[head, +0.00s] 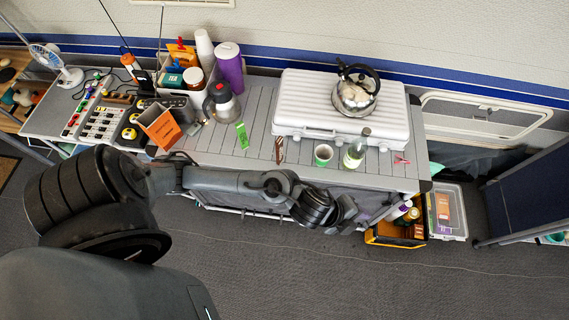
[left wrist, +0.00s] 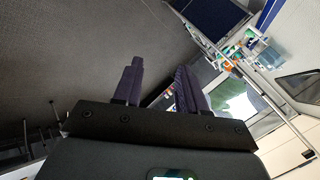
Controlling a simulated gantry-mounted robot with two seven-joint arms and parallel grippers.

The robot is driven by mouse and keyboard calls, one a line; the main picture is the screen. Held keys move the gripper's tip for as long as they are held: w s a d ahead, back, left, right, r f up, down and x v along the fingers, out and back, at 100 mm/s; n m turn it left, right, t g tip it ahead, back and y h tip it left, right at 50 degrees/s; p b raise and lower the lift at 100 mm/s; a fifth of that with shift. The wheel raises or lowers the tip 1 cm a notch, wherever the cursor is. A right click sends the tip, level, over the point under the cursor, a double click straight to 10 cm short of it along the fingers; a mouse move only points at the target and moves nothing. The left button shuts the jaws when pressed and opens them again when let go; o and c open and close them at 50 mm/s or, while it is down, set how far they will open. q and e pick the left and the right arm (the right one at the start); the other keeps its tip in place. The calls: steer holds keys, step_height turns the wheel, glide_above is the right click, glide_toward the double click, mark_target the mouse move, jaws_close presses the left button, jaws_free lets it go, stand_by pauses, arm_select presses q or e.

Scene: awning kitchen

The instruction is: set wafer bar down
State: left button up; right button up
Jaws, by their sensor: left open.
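My left arm reaches across the head view to the front right of the grey slatted table (head: 230,152). My left gripper (head: 376,213) is beside the table's front edge there, its fingertips small and partly hidden. In the left wrist view the two dark fingers of the left gripper (left wrist: 162,82) stand apart with nothing between them. A slim brown bar (head: 279,150) and a flat green packet (head: 241,135) lie on the table; I cannot tell which, if either, is the wafer bar. My right gripper is not in view.
A green cup (head: 323,154), a glass bottle (head: 356,149) and a small red item (head: 401,160) are near the front edge. A kettle (head: 355,92) stands on a white case (head: 300,105). A yellow-black crate (head: 397,234) and a clear bin (head: 447,212) are on the floor.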

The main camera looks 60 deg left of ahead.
arm_select(q)
steer(key=s+a+f+n+g+y, duration=0.2)
steer(key=s+a+n+g+y, duration=0.1)
steer(key=s+a+n, duration=0.9)
steer(key=s+n+g, duration=0.1)
steer(key=s+n, duration=0.1)
steer(key=n, duration=0.2)
steer(key=shift+s+a+f+n+y, duration=0.2)
steer(key=shift+n+y, duration=0.1)
steer(key=shift+y, duration=0.1)
